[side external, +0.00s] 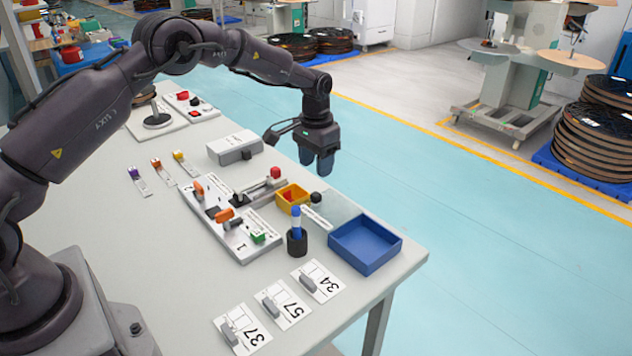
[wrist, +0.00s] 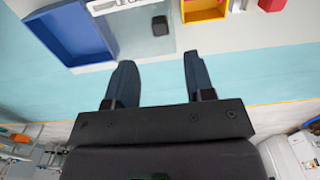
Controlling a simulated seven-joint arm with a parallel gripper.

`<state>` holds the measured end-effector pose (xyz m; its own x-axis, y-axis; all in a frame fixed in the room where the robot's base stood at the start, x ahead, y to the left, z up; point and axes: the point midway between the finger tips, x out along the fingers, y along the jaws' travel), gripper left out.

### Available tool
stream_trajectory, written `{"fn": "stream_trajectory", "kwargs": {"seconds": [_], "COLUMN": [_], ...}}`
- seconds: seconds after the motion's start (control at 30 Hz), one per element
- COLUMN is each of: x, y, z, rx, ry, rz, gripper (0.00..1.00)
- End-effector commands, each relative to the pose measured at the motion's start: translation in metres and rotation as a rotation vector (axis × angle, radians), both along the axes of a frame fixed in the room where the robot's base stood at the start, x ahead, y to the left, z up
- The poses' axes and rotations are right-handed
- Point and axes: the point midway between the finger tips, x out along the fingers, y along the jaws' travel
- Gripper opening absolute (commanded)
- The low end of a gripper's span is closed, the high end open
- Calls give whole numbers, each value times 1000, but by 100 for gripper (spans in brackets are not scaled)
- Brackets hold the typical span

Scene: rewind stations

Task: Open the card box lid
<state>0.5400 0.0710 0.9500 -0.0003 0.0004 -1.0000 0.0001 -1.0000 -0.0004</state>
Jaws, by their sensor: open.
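A pale grey closed box with small lettering on it (side external: 232,148), which looks like the card box, sits near the table's far edge in the side view. The lettering is too small to read surely. My gripper (side external: 317,166) hangs fingers down, right of the box and near the far table edge. In the wrist view its two fingers (wrist: 160,62) are apart with nothing between them.
A red knob (side external: 275,173), a yellow bin (side external: 294,207), a black knob (side external: 316,198) and a blue tray (side external: 365,244) line the far side. A blue-topped marker stands in a black holder (side external: 297,243). Numbered cards (side external: 283,304) lie in front.

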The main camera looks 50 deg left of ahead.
Motion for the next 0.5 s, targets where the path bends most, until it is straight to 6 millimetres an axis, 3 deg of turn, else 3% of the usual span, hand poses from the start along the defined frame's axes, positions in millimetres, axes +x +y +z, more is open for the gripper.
{"fn": "stream_trajectory", "kwargs": {"seconds": [0.2,0.5], "x": [0,0], "y": [0,0], "z": [37,50], "rx": [0,0], "ry": [-1,1], "rz": [0,0], "gripper": [49,49]}}
